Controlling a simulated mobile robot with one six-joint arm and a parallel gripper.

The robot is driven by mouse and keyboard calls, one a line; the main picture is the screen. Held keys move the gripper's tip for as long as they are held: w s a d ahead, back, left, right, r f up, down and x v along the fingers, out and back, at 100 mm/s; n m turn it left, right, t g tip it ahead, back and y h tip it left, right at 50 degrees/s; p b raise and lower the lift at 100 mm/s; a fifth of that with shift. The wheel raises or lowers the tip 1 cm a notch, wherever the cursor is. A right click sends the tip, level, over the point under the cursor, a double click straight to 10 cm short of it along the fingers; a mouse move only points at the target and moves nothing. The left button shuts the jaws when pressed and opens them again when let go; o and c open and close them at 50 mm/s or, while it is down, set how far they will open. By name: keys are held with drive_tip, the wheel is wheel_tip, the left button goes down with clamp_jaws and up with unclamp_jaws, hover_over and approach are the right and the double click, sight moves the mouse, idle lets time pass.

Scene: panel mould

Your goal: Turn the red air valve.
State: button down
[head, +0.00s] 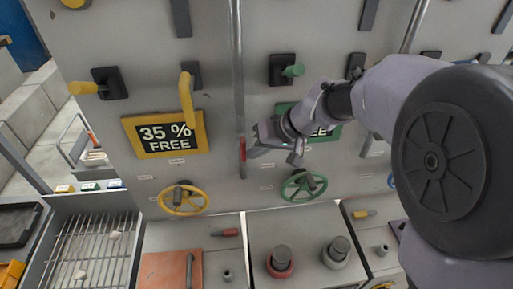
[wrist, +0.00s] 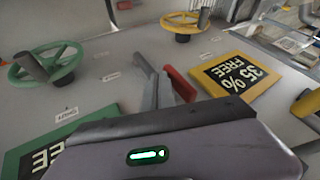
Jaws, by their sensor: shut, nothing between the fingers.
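The red air valve shows as a narrow red lever (head: 242,156) hanging upright on the vertical grey pipe, between the yellow and green signs in the head view. In the wrist view the red lever (wrist: 180,85) lies just right of my fingers. My gripper (head: 257,150) comes in from the right and is shut, with nothing in it. Its fingertips are beside the lever, very close; I cannot tell whether they touch it. In the wrist view my gripper (wrist: 150,82) hides part of the panel and pipe behind it.
A yellow handwheel (head: 183,199) and a green handwheel (head: 303,186) stand out below. A yellow 35 % FREE sign (head: 150,136) with a yellow handle (head: 187,98) is left; a green sign (head: 329,134) is behind my arm. Knobs stand on the lower ledge.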

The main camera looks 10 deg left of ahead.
drive_tip(key=shift+w, duration=0.1)
drive_tip(key=shift+f+b, duration=0.1)
drive_tip(key=shift+b, duration=0.2)
drive_tip(key=shift+f+y+b, duration=0.1)
drive_tip(key=shift+y+b, duration=0.2)
drive_tip(key=shift+b, duration=0.55)
drive_tip(key=shift+f+y+b, duration=0.15)
drive_tip(key=shift+y+b, duration=0.25)
drive_tip(key=shift+b, duration=0.55)
